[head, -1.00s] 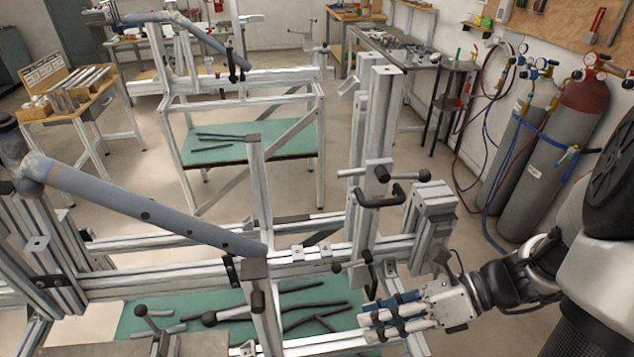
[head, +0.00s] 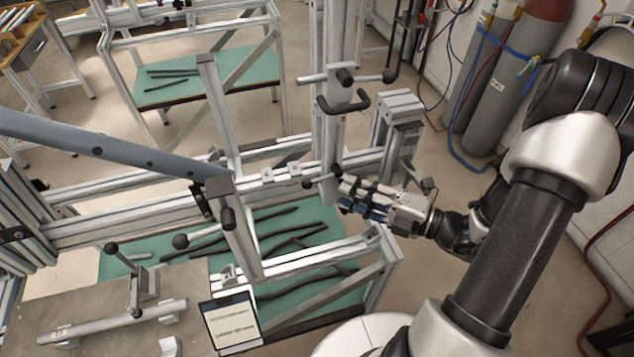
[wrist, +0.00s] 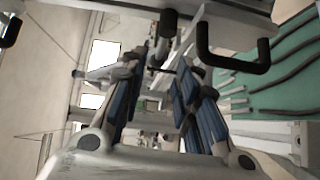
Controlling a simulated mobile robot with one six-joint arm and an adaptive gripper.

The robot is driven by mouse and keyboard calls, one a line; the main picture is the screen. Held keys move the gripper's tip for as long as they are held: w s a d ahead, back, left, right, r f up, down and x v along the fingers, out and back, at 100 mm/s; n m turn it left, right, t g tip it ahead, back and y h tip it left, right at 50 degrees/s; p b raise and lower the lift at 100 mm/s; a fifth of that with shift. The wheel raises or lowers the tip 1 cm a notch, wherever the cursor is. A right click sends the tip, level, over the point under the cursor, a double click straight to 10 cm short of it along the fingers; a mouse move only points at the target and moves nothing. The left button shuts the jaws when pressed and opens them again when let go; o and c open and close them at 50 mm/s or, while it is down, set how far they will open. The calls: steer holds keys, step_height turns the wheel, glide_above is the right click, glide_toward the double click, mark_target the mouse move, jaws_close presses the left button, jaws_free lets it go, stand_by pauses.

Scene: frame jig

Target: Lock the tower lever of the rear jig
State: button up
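The near jig's tower (head: 333,140) is an upright aluminium post right of centre in the head view. It carries a lever with a pale bar and black knob (head: 389,76), and below that a black U-shaped handle (head: 343,105); the handle also shows in the wrist view (wrist: 238,65). A small black-knobbed lever (head: 308,184) sits by the tower's foot. My gripper (head: 343,196) is beside the tower's foot, near that small lever. In the wrist view my blue-padded fingers (wrist: 161,78) stand apart, with a black knob (wrist: 168,24) just beyond them. Contact cannot be told.
A long grey tube (head: 100,150) crosses the left of the near frame. Green shelves with dark rods (head: 285,235) lie below. A farther frame (head: 200,75) stands behind. Gas cylinders (head: 490,90) stand at the right. A tablet (head: 230,322) is at the front.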

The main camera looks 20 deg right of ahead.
mark_target(317, 179)
steer(key=b+x, duration=0.1)
steer(key=x, duration=0.8)
steer(key=shift+b, duration=0.4)
steer(key=shift+c, duration=0.5)
jaws_close()
